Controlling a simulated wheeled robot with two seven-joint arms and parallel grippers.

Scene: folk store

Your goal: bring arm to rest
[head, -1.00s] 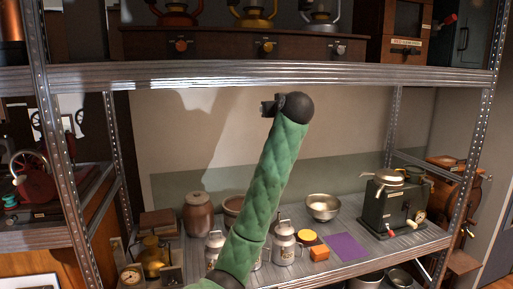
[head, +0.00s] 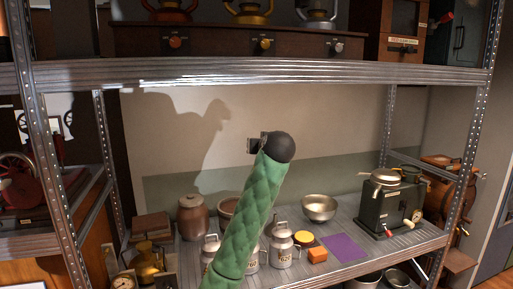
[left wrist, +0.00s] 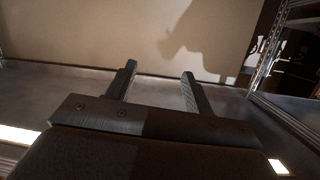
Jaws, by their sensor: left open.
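My left arm, in a green quilted sleeve, rises from the bottom of the head view in front of the shelf. My left gripper (head: 254,145) is at its top end by a black round joint, above the goods on the lower shelf. In the left wrist view the two fingers of my left gripper (left wrist: 158,88) stand apart with nothing between them, facing the pale back panel. My right gripper is not in view.
The upper shelf edge (head: 270,73) runs above the arm. Metal posts (head: 55,150) flank the bay.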

